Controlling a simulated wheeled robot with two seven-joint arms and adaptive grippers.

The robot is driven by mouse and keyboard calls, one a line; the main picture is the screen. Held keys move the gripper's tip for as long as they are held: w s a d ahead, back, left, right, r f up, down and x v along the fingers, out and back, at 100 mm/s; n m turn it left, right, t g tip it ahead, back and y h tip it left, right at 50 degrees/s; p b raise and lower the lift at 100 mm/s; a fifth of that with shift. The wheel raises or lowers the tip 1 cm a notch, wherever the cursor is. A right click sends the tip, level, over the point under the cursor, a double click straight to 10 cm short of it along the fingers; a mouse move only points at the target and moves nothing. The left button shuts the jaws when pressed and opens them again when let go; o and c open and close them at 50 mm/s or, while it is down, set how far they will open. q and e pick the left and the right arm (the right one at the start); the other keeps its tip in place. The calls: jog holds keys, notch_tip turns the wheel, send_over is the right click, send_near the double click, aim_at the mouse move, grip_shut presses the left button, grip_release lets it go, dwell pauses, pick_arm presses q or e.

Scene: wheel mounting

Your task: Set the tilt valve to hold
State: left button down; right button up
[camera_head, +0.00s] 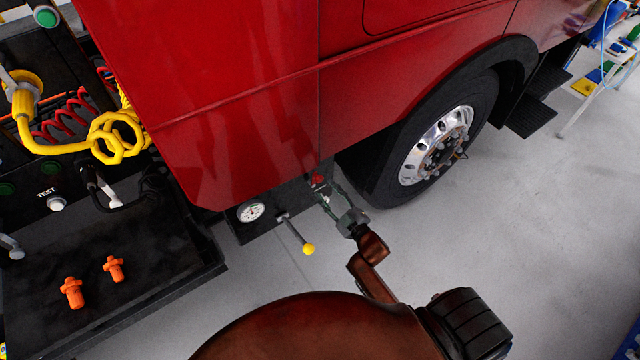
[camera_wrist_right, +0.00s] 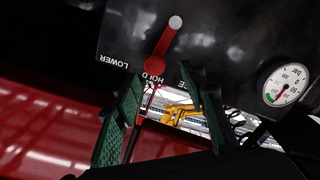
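The tilt valve's red lever (camera_wrist_right: 163,48) sits on a dark panel (camera_wrist_right: 120,30) in the right wrist view. The lever has a grey round end at the top, and its wider red end lies at the word HOLD. LOWER reads to the left; a word to the right is mostly covered by a finger. In the head view a small red part (camera_head: 318,180) shows on the panel under the cab. My right gripper (camera_head: 332,198) is just in front of it. In the wrist view its green fingers (camera_wrist_right: 160,108) are apart, with nothing gripped between them. My left gripper is out of view.
A gauge (camera_head: 250,211) and a lever with a yellow knob (camera_head: 308,249) sit left of my right gripper. The truck wheel (camera_head: 437,146) stands to the right. A black tray (camera_head: 130,320) with two orange fittings is at left. The grey floor is open at right.

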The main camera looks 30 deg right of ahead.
jog(key=s, duration=0.5)
jog(key=shift+s+d, duration=0.3)
jog(key=shift+d, duration=0.05)
